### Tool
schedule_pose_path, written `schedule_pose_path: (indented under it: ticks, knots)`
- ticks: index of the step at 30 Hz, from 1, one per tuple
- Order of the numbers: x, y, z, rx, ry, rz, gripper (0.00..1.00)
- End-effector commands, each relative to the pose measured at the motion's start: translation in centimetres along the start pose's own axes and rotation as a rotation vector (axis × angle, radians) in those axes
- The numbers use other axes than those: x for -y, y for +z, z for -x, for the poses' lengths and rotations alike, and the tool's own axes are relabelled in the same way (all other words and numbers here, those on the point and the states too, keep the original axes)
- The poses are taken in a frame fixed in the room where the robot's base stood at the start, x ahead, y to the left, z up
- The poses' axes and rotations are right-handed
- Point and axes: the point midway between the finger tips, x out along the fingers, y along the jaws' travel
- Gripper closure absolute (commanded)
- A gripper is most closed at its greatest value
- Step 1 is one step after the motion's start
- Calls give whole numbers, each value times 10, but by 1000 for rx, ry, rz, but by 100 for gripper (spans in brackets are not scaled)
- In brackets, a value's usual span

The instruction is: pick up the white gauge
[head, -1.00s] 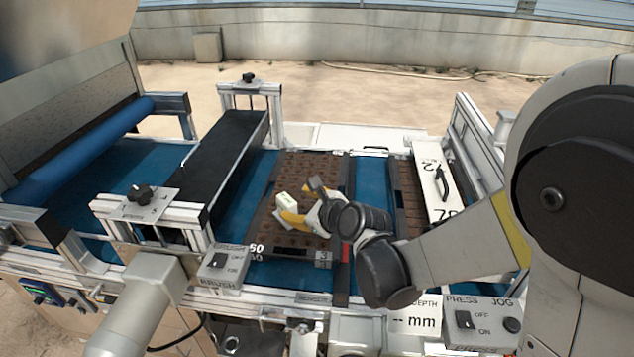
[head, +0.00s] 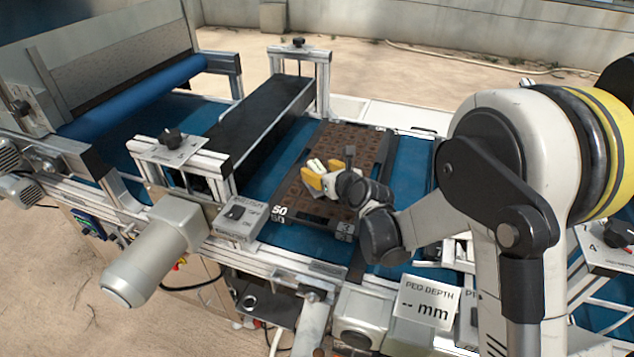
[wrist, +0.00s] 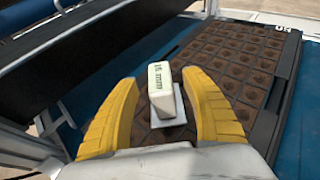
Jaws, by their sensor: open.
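The white gauge (wrist: 160,82) is a small pale block with dark lettering on its side, standing on a thin white base over the brown seed tray (wrist: 285,70). In the wrist view it stands between the two yellow fingers of my gripper (wrist: 163,108), which are open with a gap on each side of it. In the head view my gripper (head: 314,176) is over the left part of the tray, with the pale gauge (head: 315,165) at its fingers. Whether the gauge's base rests on the soil is hard to tell.
The tray lies on a blue belt (head: 405,172). A black brush housing (head: 262,112) crosses the belt to the left, with a metal frame and knob (head: 172,138). A brush switch box (head: 238,215) and a peg depth display (head: 427,300) stand along the front edge.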

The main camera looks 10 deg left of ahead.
Motion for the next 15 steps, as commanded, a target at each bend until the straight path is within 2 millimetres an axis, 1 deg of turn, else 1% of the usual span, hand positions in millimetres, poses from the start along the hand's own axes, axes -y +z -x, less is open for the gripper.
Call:
schedule_pose_path:
  ticks: [1, 4, 11, 12, 14, 15]
  knots:
    - [0, -3, -9, 0, 1, 1, 44]
    - [0, -2, -19, 0, 0, 1, 44]
    - [0, 0, -21, 0, 0, 1, 44]
    - [0, 0, -21, 0, 0, 1, 46]
    - [0, 0, -21, 0, 0, 1, 64]
    - [0, 0, -21, 0, 0, 1, 76]
